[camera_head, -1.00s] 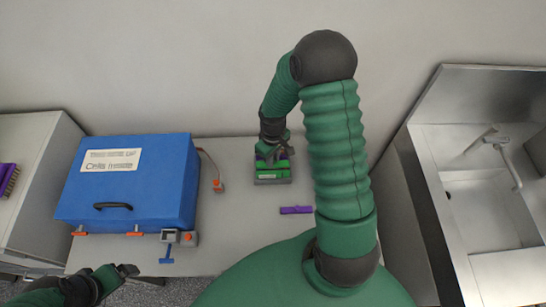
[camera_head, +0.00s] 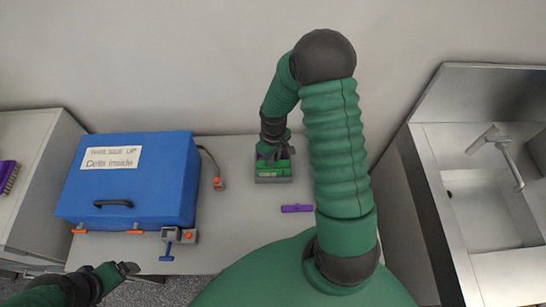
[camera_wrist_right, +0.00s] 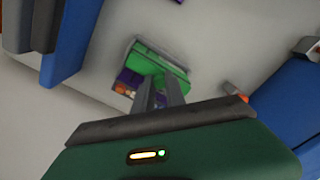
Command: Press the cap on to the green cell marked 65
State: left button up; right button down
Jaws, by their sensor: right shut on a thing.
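The green cell (camera_head: 272,172) sits in a grey holder (camera_head: 273,180) on the table near the back wall. It also shows in the right wrist view (camera_wrist_right: 160,58); its number is too small to read. My right gripper (camera_head: 274,157) points down at the cell from above. In the right wrist view my right gripper (camera_wrist_right: 160,90) is shut, with a purple piece, seemingly the cap (camera_wrist_right: 157,82), at its fingertips. The fingers hide part of it, and I cannot tell whether it touches the cell. My left gripper (camera_head: 128,268) is at the lower left, off the table's front edge; its opening is unclear.
A blue case (camera_head: 140,185) with a labelled lid stands on the left of the table. A purple bar (camera_head: 297,208) lies in front of the holder. A small orange-tipped connector (camera_head: 218,184) lies between case and holder. A metal sink (camera_head: 480,220) stands at the right.

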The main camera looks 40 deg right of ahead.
jog(key=c, duration=1.3)
grip_release()
jog(key=shift+o, duration=0.3)
jog(key=o, duration=0.4)
notch_tip(320, 180, up, 7)
jog(key=p, duration=0.6)
jog(key=shift+r, duration=0.1)
